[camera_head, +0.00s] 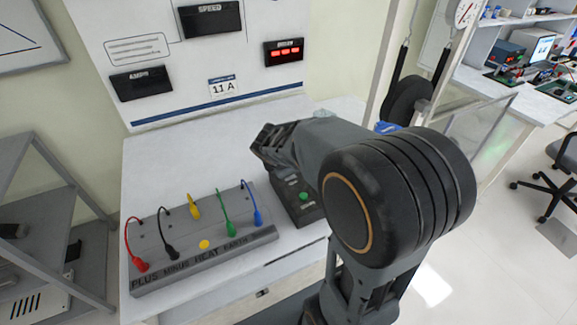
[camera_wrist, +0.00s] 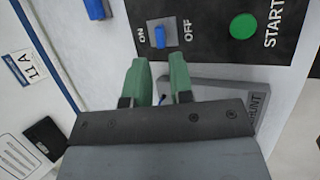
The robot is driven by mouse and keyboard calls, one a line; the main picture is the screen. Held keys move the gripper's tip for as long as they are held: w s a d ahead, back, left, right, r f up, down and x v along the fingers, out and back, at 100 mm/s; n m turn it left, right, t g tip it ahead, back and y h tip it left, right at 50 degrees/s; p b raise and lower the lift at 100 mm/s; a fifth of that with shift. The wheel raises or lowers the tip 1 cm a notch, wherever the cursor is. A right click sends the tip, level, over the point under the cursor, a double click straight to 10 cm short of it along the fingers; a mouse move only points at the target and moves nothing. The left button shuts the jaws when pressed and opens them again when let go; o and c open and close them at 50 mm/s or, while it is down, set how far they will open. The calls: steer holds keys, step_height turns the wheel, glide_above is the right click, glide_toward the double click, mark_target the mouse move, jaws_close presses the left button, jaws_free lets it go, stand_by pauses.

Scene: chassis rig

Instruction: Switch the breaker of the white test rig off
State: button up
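The white test rig (camera_head: 150,45) stands at the back in the head view, with a panel of meters above a white bench top. In the wrist view a small blue toggle (camera_wrist: 159,37) stands on a grey plate in a black panel (camera_wrist: 205,50), between the words ON and OFF. It appears a little nearer ON. My gripper (camera_wrist: 160,78) has two green fingers, open with a gap between them, just below the toggle in the picture and apart from it. In the head view my gripper (camera_head: 265,143) is over the bench; the toggle cannot be made out there.
A green START button (camera_wrist: 243,26) is right of the toggle, and another blue part (camera_wrist: 96,9) is upper left. A grey terminal block (camera_head: 205,258) with several coloured leads lies on the bench. A dark box with a green button (camera_head: 304,196) stands beside it. A red display (camera_head: 284,52) is lit.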

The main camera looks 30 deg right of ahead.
steer(key=v, duration=0.6)
steer(key=shift+s+a+r+p, duration=0.15)
steer(key=shift+r+p, duration=0.15)
steer(key=shift+p, duration=0.1)
steer(key=s+a+r+m+y+p, duration=0.2)
steer(key=s+m, duration=0.4)
steer(key=m, duration=0.2)
steer(key=s+a+r+m+g+y+p, duration=0.1)
steer(key=s+a+r+m+y+p, duration=0.1)
steer(key=s+m, duration=0.4)
steer(key=a+m+p, duration=0.1)
steer(key=m, duration=0.2)
steer(key=shift+a+y, duration=0.25)
steer(key=shift+y, duration=0.05)
